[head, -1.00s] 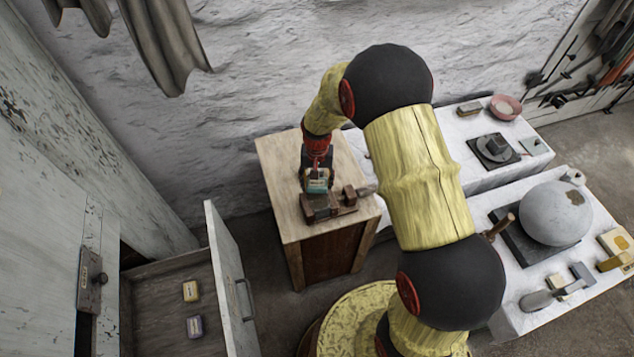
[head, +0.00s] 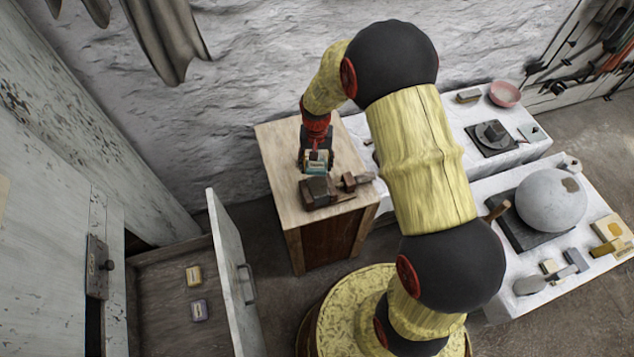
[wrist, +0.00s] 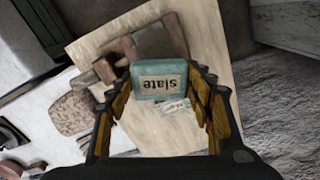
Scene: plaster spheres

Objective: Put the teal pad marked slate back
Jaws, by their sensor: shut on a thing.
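The teal pad (wrist: 160,82) carries a label that reads "slate", upside down in the wrist view. My gripper (wrist: 160,92) is shut on it, one finger at each side. In the head view the teal pad (head: 316,164) shows under my gripper (head: 316,152), over the wooden stand's top (head: 283,158). I cannot tell how far the pad is above that top.
The drawer front (head: 232,275) stands between stand and drawer. White benches at right hold a large plaster sphere (head: 551,200) and tools. A paper label (wrist: 172,107) lies on the stand.

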